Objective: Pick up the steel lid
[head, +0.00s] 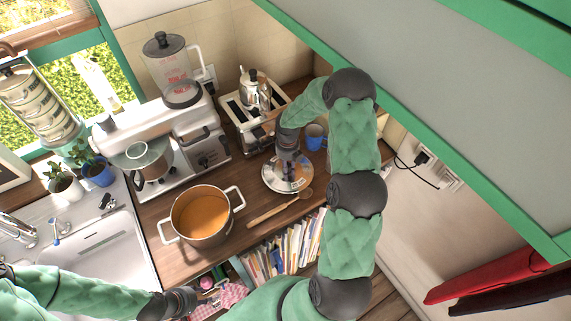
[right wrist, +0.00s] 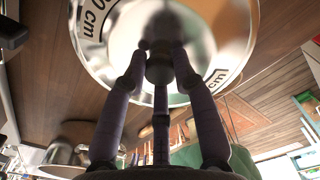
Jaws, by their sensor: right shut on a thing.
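The steel lid (head: 286,176) is a round shiny disc with a dark knob, at the right part of the wooden counter in the head view. It fills the upper middle of the right wrist view (right wrist: 110,62). My right gripper (head: 288,157) is above the lid, and its fingers are closed around the dark knob (right wrist: 160,70). I cannot tell whether the lid touches the counter. My left gripper (head: 183,301) is low in the head view, in front of the counter and away from the lid; its fingers are too small to read.
A pot of orange soup (head: 201,216) stands left of the lid. A wooden spoon (head: 272,211) lies in front of the lid. A blue mug (head: 315,136) and a toaster-like appliance (head: 247,110) stand behind. Books (head: 292,245) fill a shelf below the counter.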

